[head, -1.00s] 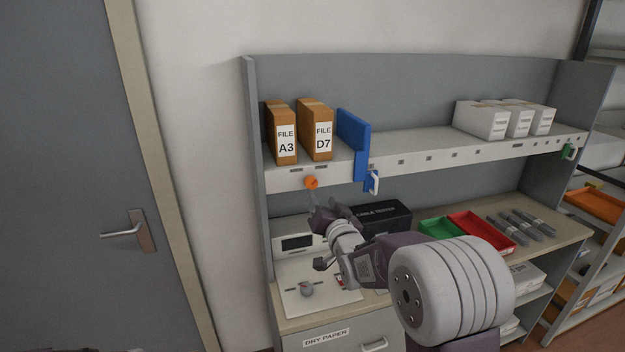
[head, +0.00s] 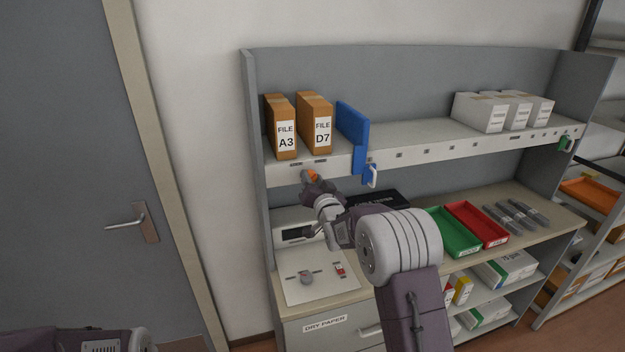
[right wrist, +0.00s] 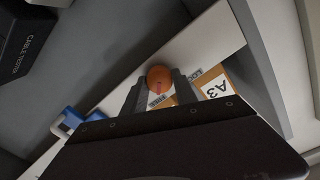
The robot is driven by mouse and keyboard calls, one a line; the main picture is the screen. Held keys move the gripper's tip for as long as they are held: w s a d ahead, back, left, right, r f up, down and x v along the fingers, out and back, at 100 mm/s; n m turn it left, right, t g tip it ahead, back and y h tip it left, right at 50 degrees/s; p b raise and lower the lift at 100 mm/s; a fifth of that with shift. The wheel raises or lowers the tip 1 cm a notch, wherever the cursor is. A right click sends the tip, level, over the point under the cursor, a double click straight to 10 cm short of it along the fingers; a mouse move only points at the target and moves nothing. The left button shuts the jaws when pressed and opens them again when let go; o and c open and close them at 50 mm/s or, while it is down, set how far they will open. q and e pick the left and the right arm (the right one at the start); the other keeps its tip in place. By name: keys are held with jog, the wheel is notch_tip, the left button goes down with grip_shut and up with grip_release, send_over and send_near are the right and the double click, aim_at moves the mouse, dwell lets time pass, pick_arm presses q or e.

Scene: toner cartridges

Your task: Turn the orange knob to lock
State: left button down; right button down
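The orange knob (head: 312,175) is on the front edge of the upper shelf, under the FILE D7 box. It also shows in the right wrist view (right wrist: 159,76), round, with a small reddish mark on its face. My right gripper (head: 309,181) is at the knob. In the right wrist view its two fingers (right wrist: 160,82) stand apart, one on each side of the knob, with their tips close to it. I cannot tell whether they touch it. My left gripper is out of view; only part of my left arm shows at the lower left.
A blue divider (head: 352,137) and a blue latch with a white handle (head: 370,176) are right of the knob. File boxes A3 (head: 281,128) and D7 (head: 315,123) stand above.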

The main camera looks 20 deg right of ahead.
jog(key=shift+a+f+n+y+b, duration=0.1)
jog(key=shift+n+y+b, duration=0.05)
jog(key=shift+n+b, duration=4.45)
jog(key=shift+f+n+y+b, duration=0.1)
jog(key=shift+n+y+b, duration=0.05)
jog(key=shift+n+b, duration=4.4)
jog(key=shift+r, duration=0.1)
jog(key=c, duration=1)
grip_release()
jog(key=shift+o, duration=0.2)
